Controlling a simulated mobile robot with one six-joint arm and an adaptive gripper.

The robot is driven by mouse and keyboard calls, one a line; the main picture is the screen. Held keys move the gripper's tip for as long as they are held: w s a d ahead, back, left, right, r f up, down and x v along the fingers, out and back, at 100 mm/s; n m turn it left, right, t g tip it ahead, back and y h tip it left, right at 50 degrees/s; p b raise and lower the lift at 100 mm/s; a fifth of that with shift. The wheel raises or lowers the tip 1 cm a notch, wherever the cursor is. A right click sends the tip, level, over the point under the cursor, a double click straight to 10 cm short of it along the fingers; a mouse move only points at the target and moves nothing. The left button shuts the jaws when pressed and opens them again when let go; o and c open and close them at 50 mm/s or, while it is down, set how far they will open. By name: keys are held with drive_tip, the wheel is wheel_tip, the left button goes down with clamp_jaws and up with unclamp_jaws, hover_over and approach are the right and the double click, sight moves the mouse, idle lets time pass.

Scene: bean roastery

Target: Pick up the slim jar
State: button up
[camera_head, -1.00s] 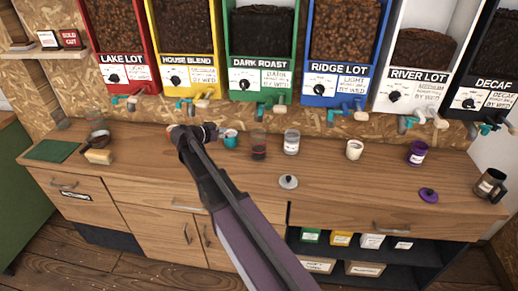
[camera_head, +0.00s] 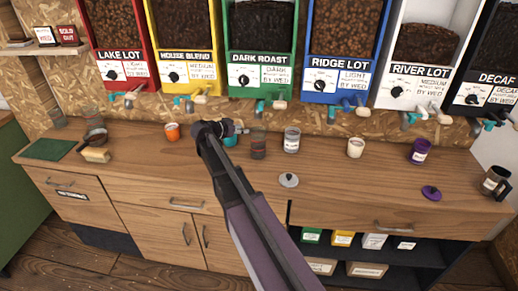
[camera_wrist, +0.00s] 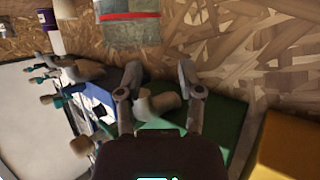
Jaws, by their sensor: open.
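A clear, narrow glass jar (camera_head: 258,145) with a dark red band stands on the counter in the head view; it may be the slim jar, but I cannot confirm this. What looks like the same jar (camera_wrist: 128,28) shows at the top of the wrist view, ahead of the fingers. My gripper (camera_head: 222,129) is just left of it in the head view, over a teal cup (camera_head: 230,140) that it partly hides. In the wrist view my gripper (camera_wrist: 159,68) is open with nothing held; a tap handle (camera_wrist: 158,104) shows between the fingers.
A grey labelled jar (camera_head: 291,141), a white cup (camera_head: 355,148) and a purple jar (camera_head: 419,151) stand to the right. An orange cup (camera_head: 172,132) stands left. Dispenser taps (camera_head: 270,105) overhang the back of the counter (camera_head: 330,190). The front is mostly clear, with two lids.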

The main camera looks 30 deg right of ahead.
sight(255, 128)
drive_tip(key=shift+d, duration=0.2)
drive_tip(key=shift+b+x, duration=1)
drive_tip(key=shift+x, duration=1.65)
